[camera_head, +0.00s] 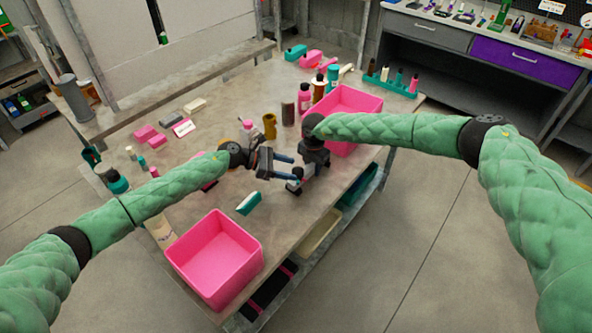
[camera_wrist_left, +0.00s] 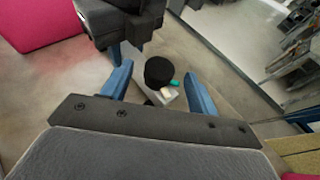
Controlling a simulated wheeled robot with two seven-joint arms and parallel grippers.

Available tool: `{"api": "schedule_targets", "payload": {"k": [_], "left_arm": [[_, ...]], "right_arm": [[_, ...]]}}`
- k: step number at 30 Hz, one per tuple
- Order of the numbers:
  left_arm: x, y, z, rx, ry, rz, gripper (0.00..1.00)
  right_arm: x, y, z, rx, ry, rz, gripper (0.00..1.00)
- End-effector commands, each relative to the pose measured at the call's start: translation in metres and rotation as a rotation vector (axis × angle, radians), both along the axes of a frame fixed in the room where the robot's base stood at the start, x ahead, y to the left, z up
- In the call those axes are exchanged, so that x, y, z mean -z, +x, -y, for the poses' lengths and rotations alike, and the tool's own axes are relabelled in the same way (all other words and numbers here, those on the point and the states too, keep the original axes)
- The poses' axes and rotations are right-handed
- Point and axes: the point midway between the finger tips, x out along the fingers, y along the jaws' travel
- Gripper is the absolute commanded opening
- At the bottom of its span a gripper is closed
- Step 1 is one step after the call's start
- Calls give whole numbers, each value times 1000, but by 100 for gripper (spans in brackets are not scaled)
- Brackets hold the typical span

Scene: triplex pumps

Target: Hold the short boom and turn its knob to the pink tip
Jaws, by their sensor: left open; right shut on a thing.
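The short boom (camera_head: 297,172) is held up over the table's front edge, small and partly covered in the head view. My right gripper (camera_head: 303,181) is shut on it. In the left wrist view, the right gripper's dark body is at the top. The boom's round black knob (camera_wrist_left: 159,71) faces the left wrist camera. Beside the knob are a teal tip (camera_wrist_left: 174,83) and a cream tip (camera_wrist_left: 168,92); I see no pink tip there. My left gripper (camera_head: 290,166) is open, its blue fingers (camera_wrist_left: 160,84) on either side of the knob, with gaps visible.
A pink bin (camera_head: 213,258) stands at the table's near corner, another pink bin (camera_head: 352,100) at the right behind my right arm. A teal block (camera_head: 248,203) lies near the front edge. Bottles and several pink blocks occupy the table's back. The floor to the right is clear.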

Motion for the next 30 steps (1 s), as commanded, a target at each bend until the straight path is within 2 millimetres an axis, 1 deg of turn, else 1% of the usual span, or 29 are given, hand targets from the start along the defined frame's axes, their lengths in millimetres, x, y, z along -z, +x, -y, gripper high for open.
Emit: {"api": "schedule_targets", "payload": {"k": [1,6,9,12,18,29,30], "left_arm": [[-3,-1,-12,-2,2,0,59],[-15,-5,-40,-1,2,-1,59],[-21,-8,-54,-1,1,0,59],[-26,-9,-64,0,1,0,59],[-29,-10,-74,-1,1,0,59],[-30,-10,-74,0,1,0,59],[-30,-10,-74,0,1,0,59]], "right_arm": [[0,0,0,0,0,0,0],[0,0,0,0,0,0,0],[0,0,0,0,0,0,0],[0,0,0,0,0,0,0],[0,0,0,0,0,0,0],[0,0,0,0,0,0,0],[0,0,0,0,0,0,37]]}}
